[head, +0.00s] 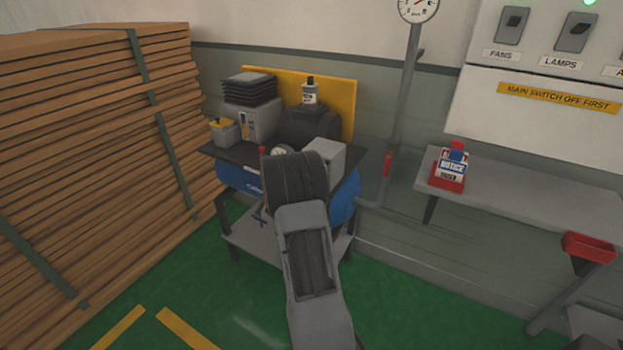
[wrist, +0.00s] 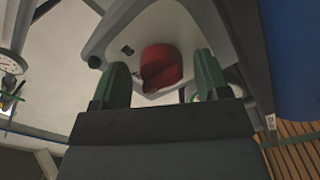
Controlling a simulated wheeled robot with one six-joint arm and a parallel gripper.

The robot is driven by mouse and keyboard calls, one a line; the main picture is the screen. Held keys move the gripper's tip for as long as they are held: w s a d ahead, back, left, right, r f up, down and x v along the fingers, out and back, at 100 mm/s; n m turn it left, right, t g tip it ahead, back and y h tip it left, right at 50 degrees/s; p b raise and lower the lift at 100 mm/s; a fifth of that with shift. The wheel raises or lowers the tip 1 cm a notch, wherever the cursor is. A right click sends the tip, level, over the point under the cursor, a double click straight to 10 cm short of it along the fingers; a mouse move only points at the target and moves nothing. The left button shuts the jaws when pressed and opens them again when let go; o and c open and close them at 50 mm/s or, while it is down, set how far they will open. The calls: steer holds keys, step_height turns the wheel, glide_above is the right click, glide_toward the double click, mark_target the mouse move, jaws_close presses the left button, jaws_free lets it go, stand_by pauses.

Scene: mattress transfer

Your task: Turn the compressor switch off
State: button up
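The compressor has a blue tank (head: 343,203) and a black top plate, and stands on a grey stand against the wall. In the wrist view a red knob (wrist: 161,68), which looks like the compressor switch, sits on a pale grey housing (wrist: 178,22). My gripper (wrist: 160,82) is open, with one green finger on either side of the knob's near part. I see gaps beside the knob and cannot tell whether either finger touches it. In the head view my arm covers the middle of the compressor and hides my gripper and the knob.
Strapped planks (head: 90,150) stand at the left. A wall panel (head: 560,75) has fans and lamps switches. A pipe with a red handle (head: 387,164) runs up the wall. Green floor is clear in front.

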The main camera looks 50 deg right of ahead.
steer(key=v, duration=1.3)
steer(key=shift+a, duration=0.4)
